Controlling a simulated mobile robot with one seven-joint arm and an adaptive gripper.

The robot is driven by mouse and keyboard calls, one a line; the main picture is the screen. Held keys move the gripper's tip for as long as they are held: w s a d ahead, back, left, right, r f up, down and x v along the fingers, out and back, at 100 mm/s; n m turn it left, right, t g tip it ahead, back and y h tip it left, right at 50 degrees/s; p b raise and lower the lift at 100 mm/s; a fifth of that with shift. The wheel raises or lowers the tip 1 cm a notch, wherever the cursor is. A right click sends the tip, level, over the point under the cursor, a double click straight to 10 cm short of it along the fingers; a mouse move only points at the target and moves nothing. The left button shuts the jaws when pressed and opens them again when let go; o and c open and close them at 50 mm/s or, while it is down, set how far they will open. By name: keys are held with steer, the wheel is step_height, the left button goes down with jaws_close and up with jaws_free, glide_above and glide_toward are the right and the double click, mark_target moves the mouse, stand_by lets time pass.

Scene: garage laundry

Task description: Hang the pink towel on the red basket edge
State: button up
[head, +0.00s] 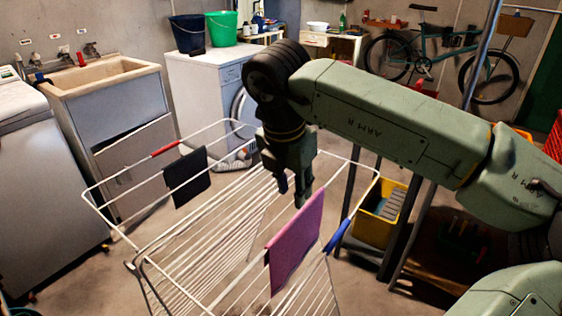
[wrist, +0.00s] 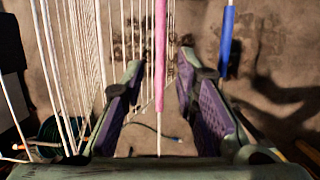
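The pink towel (head: 295,240) hangs over a rail of the white drying rack (head: 190,257), on its right side. My gripper (head: 291,194) points down just above and beside the towel's top edge. In the wrist view my gripper (wrist: 160,70) is open. The towel (wrist: 160,38) shows there edge-on as a narrow pink strip, lined up with the gap between the fingers. I cannot tell how far below the fingertips it is. A red slatted basket (head: 553,140) is partly in view at the right edge of the head view; its rim is mostly cut off.
A dark cloth (head: 187,178) hangs on the rack's left side. A blue sleeve (head: 338,236) is on the rack's right rail. A yellow bin (head: 378,215) sits on a shelf to the right. A sink (head: 105,80) and white cabinets stand behind.

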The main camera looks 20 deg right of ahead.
mark_target(298, 214)
steer(key=shift+w+d, duration=0.2)
steer(key=shift+w, duration=0.05)
steer(key=shift+s+d+f+b, duration=0.1)
steer(key=shift+f+b, duration=0.35)
steer(key=shift+f, duration=0.2)
steer(key=b+x, duration=0.6)
steer(key=x, duration=0.3)
steer(key=shift+f+b, duration=0.25)
steer(key=shift+b, duration=0.15)
steer(key=shift+c, duration=0.5)
jaws_close()
steer(key=shift+r, duration=0.1)
